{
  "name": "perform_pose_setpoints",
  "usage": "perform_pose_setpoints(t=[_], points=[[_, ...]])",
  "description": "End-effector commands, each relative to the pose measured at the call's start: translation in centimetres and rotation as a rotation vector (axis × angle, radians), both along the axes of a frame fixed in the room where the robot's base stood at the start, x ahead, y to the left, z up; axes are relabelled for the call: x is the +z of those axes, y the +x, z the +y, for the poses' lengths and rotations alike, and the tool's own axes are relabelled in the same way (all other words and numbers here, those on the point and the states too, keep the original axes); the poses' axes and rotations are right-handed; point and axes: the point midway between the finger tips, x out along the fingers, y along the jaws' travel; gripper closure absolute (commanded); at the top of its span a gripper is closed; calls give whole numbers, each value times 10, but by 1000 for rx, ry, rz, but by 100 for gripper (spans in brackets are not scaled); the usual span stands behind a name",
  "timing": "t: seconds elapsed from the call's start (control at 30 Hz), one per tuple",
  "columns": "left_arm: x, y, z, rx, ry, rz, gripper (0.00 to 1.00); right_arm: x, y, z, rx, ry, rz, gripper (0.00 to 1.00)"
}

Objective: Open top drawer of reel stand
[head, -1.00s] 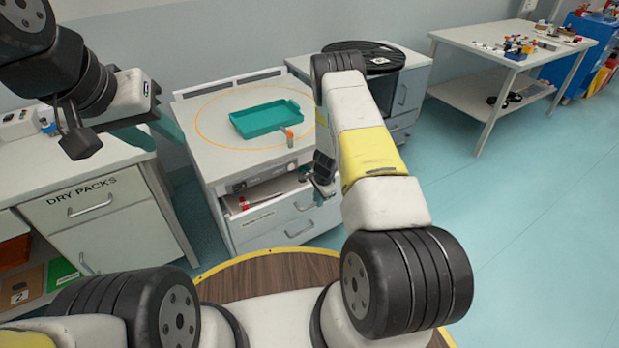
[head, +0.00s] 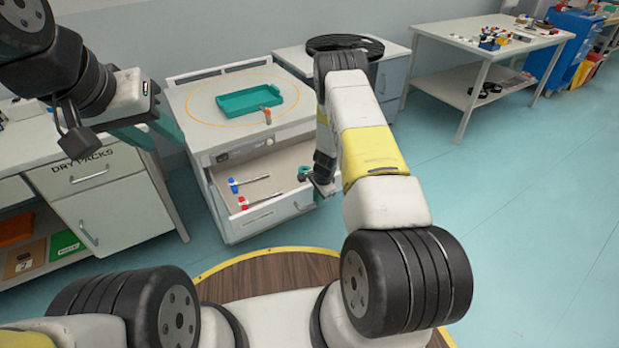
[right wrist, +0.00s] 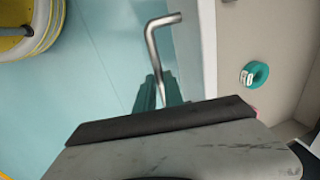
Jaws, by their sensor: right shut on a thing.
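A white stand (head: 205,105) with a yellow ring on its top stands in the middle of the head view. Its top drawer (head: 262,216) is pulled well out, with its inside showing. My right gripper (head: 322,184) is at the right part of the drawer front. In the right wrist view its teal fingers (right wrist: 160,95) are shut on the bent metal handle (right wrist: 154,42); the grip itself is partly hidden. Another stand (head: 392,72) with a black reel (head: 345,43) on top is behind, partly hidden by my right arm. My left gripper (head: 148,128) is open and empty, at the left.
The drawer holds red- and blue-ended tools (head: 240,184) and a teal roll (right wrist: 256,74). A teal tray (head: 250,100) and an orange-tipped item (head: 266,115) are on the stand. The DRY PACKS cabinet (head: 120,205) is left. Clear floor lies to the right.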

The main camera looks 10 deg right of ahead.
Motion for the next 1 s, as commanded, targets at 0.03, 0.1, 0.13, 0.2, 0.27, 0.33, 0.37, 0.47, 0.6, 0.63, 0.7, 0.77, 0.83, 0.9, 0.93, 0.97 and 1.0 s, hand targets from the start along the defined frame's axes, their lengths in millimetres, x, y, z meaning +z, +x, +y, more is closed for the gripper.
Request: perform_pose_setpoints(t=[0.03,0.1,0.13,0.2,0.27,0.33,0.37,0.47,0.6,0.63,0.7,0.77,0.83,0.9,0.93,0.97,1.0], points=[[0,0,0,0,0,0,64,0,0,1,0,1,-1,100],[0,0,0,0,0,0,64,0,0,1,0,1,-1,100],[0,0,0,0,0,0,64,0,0,1,0,1,-1,100],[0,0,0,0,0,0,64,0,0,1,0,1,-1,100],[0,0,0,0,0,0,64,0,0,1,0,1,-1,100],[0,0,0,0,0,0,64,0,0,1,0,1,-1,100],[0,0,0,0,0,0,64,0,0,1,0,1,-1,100],[0,0,0,0,0,0,64,0,0,1,0,1,-1,76],[0,0,0,0,0,0,64,0,1,1,0,0,-1,66],[0,0,0,0,0,0,64,0,0,0,0,0,-1,66],[0,0,0,0,0,0,64,0,0,0,0,0,-1,66],[0,0,0,0,0,0,64,0,0,0,0,0,-1,66],[0,0,0,0,0,0,64,1,0,0,0,0,-1,66],[0,0,0,0,0,0,64,6,0,0,0,1,-2,66],[0,0,0,0,0,0,64,9,0,0,0,0,-2,66],[0,0,0,0,0,0,64,13,-1,-1,0,0,-3,66],[0,0,0,0,0,0,64,19,-2,-1,0,0,-3,66]])
